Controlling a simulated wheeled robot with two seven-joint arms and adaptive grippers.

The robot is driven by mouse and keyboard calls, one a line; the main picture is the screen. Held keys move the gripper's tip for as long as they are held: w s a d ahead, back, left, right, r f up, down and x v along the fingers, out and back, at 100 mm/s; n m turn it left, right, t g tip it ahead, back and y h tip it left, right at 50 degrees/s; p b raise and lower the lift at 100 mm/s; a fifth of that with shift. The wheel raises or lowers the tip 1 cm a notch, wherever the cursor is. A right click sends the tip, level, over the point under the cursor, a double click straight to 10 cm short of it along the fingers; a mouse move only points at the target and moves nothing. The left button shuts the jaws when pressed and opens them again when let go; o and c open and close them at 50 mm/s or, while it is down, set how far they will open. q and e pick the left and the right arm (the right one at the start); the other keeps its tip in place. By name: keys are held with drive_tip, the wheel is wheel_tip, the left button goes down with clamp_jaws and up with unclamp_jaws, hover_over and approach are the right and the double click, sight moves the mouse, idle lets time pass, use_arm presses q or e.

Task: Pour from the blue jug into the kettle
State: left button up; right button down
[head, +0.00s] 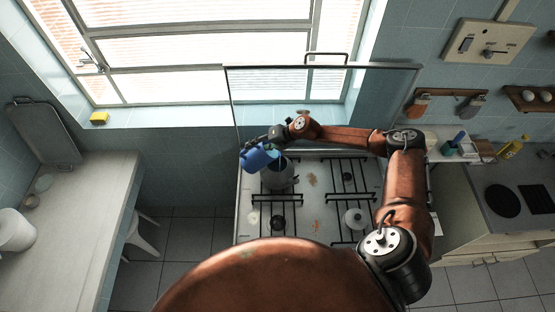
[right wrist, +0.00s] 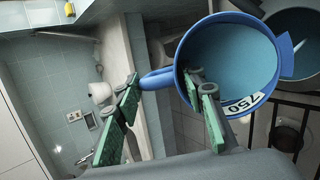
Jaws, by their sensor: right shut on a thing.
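The blue jug (head: 258,158) is held at the left rear of the stove, beside and partly over the grey kettle (head: 281,175). In the right wrist view the jug (right wrist: 232,58) shows its open mouth, a blue inside and a "750" label; whether it holds liquid I cannot tell. My right gripper (head: 270,139) is shut on the jug's handle, with its green-padded fingers (right wrist: 163,98) either side of it. The kettle, a dark round vessel, seems to show behind the jug in the wrist view (right wrist: 296,22), partly hidden. My left gripper is not in view.
A raised glass panel (head: 330,85) stands behind. A counter (head: 78,222) lies left, across a floor gap.

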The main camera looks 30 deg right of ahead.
drive_tip(key=shift+d+r+y, duration=0.3)
drive_tip(key=shift+r+y, duration=0.2)
idle(3.0)
drive_tip(key=shift+s+d+r+t+y+b, duration=0.15)
drive_tip(key=shift+d+r+t+y+b, duration=0.2)
drive_tip(key=shift+b, duration=0.85)
idle(3.3)
